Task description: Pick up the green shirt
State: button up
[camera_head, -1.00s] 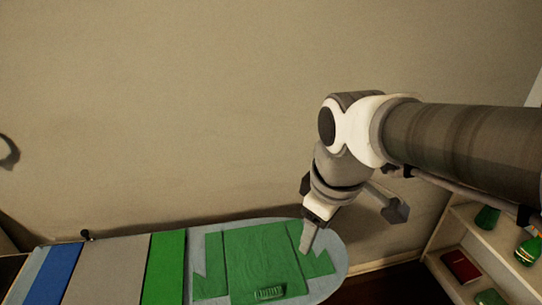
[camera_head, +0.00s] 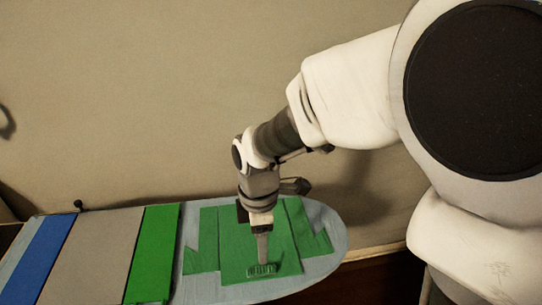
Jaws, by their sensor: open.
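The green shirt (camera_head: 235,242) lies flat on the rounded right end of the light blue board (camera_head: 330,236). Its body is a rectangle with a sleeve piece at each side, and a small ridged light green patch shows near its front edge. My gripper (camera_head: 262,262) points straight down over the middle front of the shirt, with its tip at that ridged patch. It is open, though its fingers look lined up from this view. I cannot tell whether the tip touches the cloth. The arm hides part of the shirt's back edge.
A bright green strip (camera_head: 153,255), a grey strip (camera_head: 95,252) and a blue strip (camera_head: 40,256) lie side by side on the left of the board. A small dark knob (camera_head: 78,204) stands at its back edge. A bare wall (camera_head: 150,100) rises behind.

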aim_at(262, 269)
notch_tip(262, 269, down, 3)
jog(key=shift+f, duration=0.15)
jog(key=f, duration=0.1)
jog(key=f+b, duration=0.1)
jog(key=f, duration=0.2)
jog(key=shift+s, duration=0.3)
jog(key=shift+f+b, duration=0.3)
jog(key=shift+f, duration=0.35)
grip_shut()
jog(key=shift+w, duration=0.1)
